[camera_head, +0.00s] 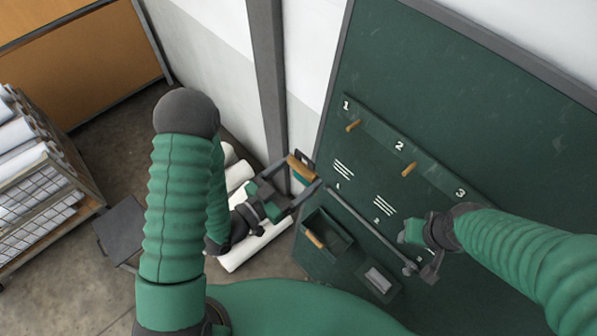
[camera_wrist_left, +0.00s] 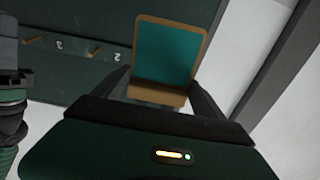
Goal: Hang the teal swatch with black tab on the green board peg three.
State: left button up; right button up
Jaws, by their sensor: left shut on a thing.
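The teal swatch (camera_wrist_left: 166,55) has a tan border and is held between the fingers of my left gripper (camera_head: 297,178). In the head view the swatch (camera_head: 301,168) shows nearly edge-on, with a small dark piece at its top that may be the black tab. The green board (camera_head: 480,110) carries wooden pegs under the numbers 1, 2 and 3. Peg three (camera_wrist_left: 33,40) shows bare in the left wrist view; in the head view my right arm hides it. The swatch is apart from the board, left of peg one (camera_head: 353,125). My right gripper (camera_head: 426,262) is low before the board; its jaws are unclear.
Peg two (camera_head: 409,169) is bare. A grey bar (camera_head: 368,227) slants across the lower board. An open green box (camera_head: 326,236) and a small holder (camera_head: 378,280) are below it. White rolls (camera_head: 250,245) lie on the floor; a rack (camera_head: 45,180) stands left.

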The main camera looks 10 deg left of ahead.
aim_at(299, 173)
pick_arm(q)
jog(key=shift+s+d+r, duration=0.1)
jog(key=shift+r, duration=0.1)
jog(key=shift+r+p+v, duration=0.25)
jog(key=shift+p+v, duration=0.95)
jog(key=shift+p, duration=0.15)
jog(key=shift+p+v, duration=0.65)
jog(key=shift+v, duration=0.45)
jog(key=shift+r, duration=0.1)
